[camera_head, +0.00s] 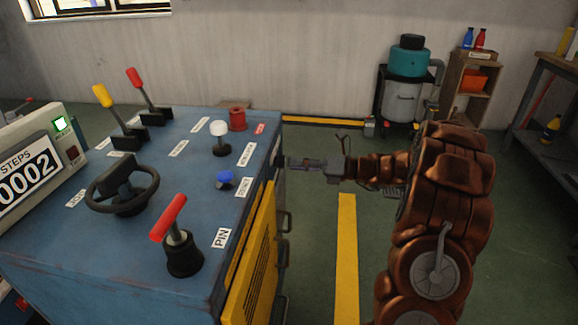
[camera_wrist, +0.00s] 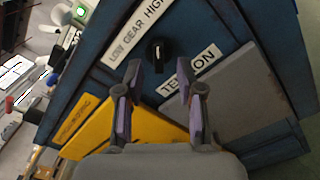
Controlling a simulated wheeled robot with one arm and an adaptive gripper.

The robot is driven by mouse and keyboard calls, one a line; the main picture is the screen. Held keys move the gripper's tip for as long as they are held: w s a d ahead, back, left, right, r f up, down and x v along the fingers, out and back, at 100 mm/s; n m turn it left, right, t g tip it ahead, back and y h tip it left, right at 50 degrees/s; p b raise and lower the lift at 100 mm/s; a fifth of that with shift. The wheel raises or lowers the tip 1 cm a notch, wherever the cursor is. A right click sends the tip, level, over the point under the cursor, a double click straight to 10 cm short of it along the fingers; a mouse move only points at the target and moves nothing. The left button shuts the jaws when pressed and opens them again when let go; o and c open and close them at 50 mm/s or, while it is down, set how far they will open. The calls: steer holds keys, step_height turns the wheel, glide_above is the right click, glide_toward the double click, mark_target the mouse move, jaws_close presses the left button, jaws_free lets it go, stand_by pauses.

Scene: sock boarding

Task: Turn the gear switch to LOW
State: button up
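The gear switch (camera_wrist: 158,51) is a small black knob on the blue side panel, below the white label "LOW GEAR HIGH" (camera_wrist: 140,32) in the wrist view. LOW is at the label's left end and HIGH at its right end. A pale mark shows on the knob, but I cannot tell which setting it points to. My gripper (camera_wrist: 159,72) is open and empty, its two fingers pointing at the panel with the knob between and just beyond the tips. In the head view my gripper (camera_head: 292,163) is at the right side of the blue console (camera_head: 130,255); the switch is not clear there.
A "TENSION" label (camera_wrist: 191,70) sits below and right of the knob. A yellow panel (camera_wrist: 125,130) and a grey panel (camera_wrist: 235,90) lie lower. The console top carries levers, a steering wheel (camera_head: 122,190) and buttons. Floor right of the console is open.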

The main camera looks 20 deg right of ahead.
mark_target(280, 162)
steer(key=shift+x, duration=1.15)
steer(key=shift+s, duration=0.1)
jaws_close()
